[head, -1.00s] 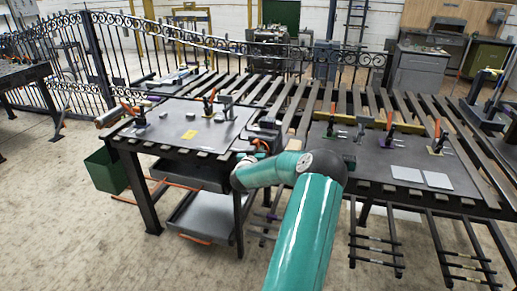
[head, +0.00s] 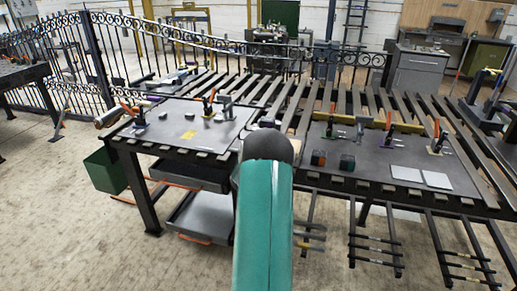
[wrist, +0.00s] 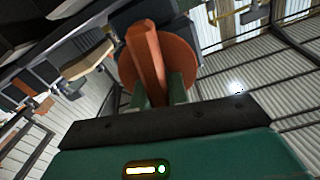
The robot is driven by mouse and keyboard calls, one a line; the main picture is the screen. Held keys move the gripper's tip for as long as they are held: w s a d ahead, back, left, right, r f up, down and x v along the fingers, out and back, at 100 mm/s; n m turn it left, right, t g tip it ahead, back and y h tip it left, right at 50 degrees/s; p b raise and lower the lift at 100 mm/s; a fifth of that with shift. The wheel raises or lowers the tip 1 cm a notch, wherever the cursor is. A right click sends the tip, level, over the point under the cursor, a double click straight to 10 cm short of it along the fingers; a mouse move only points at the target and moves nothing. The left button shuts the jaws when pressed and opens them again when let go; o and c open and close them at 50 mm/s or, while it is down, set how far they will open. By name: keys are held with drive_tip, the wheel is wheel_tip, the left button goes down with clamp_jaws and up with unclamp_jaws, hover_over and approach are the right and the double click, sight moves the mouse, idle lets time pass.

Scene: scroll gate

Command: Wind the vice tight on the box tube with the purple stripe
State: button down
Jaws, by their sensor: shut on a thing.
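In the wrist view my gripper (wrist: 158,88) has its two green fingers closed on an orange handle bar (wrist: 146,50). A round orange disc (wrist: 183,62) sits behind the bar, against a dark block (wrist: 205,68). I take the bar to be the vice handle, but the vice body cannot be made out clearly. In the head view my teal arm covers the bench corner where my gripper works, so the gripper and the vice jaws are hidden there. No box tube with a purple stripe can be picked out.
Slats run behind.

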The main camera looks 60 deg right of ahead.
drive_tip(key=m, duration=0.2)
drive_tip(key=shift+s+f+m, duration=0.1)
drive_tip(key=shift+m, duration=0.3)
drive_tip(key=m, duration=0.4)
drive_tip(key=shift+s+f, duration=0.15)
drive_tip(key=m, duration=0.4)
drive_tip(key=shift+f, duration=0.15)
drive_tip(key=m, duration=0.4)
drive_tip(key=shift+s+f+m, duration=0.1)
drive_tip(key=shift+f+m, duration=0.15)
drive_tip(key=shift+m, duration=0.05)
drive_tip(key=m, duration=0.3)
drive_tip(key=shift+f+m, duration=0.15)
drive_tip(key=shift+m, duration=0.25)
drive_tip(key=m, duration=0.3)
drive_tip(key=shift+f+m, duration=0.15)
drive_tip(key=shift+m, duration=0.15)
drive_tip(key=m, duration=0.3)
drive_tip(key=shift+w+f, duration=0.1)
drive_tip(key=shift+w, duration=0.15)
drive_tip(key=shift+w+m, duration=0.2)
drive_tip(key=shift+m, duration=1.6)
drive_tip(key=shift+a, duration=0.1)
